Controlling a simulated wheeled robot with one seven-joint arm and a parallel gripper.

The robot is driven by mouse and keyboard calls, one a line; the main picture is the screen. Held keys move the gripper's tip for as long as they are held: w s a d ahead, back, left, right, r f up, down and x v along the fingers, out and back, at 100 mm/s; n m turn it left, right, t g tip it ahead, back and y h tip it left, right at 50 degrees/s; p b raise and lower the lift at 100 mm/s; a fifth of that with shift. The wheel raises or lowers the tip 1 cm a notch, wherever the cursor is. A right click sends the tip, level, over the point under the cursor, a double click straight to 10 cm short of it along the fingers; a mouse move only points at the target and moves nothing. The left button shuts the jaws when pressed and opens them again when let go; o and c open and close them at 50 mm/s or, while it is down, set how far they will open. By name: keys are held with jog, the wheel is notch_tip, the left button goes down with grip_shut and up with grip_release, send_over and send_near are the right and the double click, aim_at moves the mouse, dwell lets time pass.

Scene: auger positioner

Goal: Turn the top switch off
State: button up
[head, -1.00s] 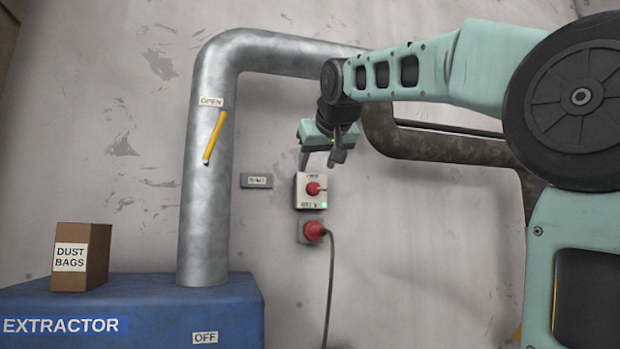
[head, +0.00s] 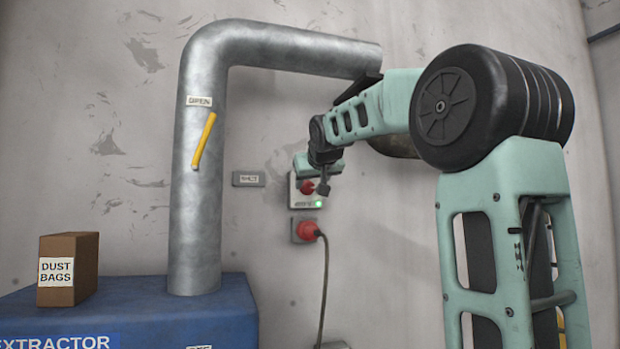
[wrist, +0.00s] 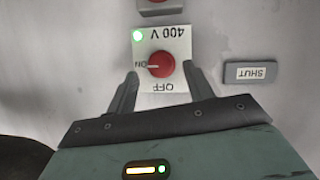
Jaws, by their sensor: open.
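The top switch is a white wall box (head: 295,188) with a red rotary knob (head: 307,187). In the wrist view the box (wrist: 180,45) appears upside down, with "400 V", "ON" and "OFF" labels and a lit green lamp (wrist: 138,36). The white mark on the knob (wrist: 161,65) points at "ON". My gripper (head: 316,187) is at the box and partly covers it in the head view. In the wrist view its open fingers (wrist: 160,71) stand either side of the knob, with nothing held. I cannot tell whether they touch the box.
A red plug in a grey socket (head: 296,237) sits just below, its cable (head: 324,290) hanging down. A grey "SHUT" plate (wrist: 252,73) is beside the switch. A metal duct (head: 190,235) with a yellow handle (head: 203,140) rises from the blue extractor (head: 130,305); a dust bags box (head: 88,270) stands on it.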

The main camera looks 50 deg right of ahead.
aim_at(308, 187)
jog(key=shift+p+x, duration=0.45)
jog(key=shift+x, duration=1)
jog(key=c, duration=0.9)
jog(key=shift+c, duration=0.2)
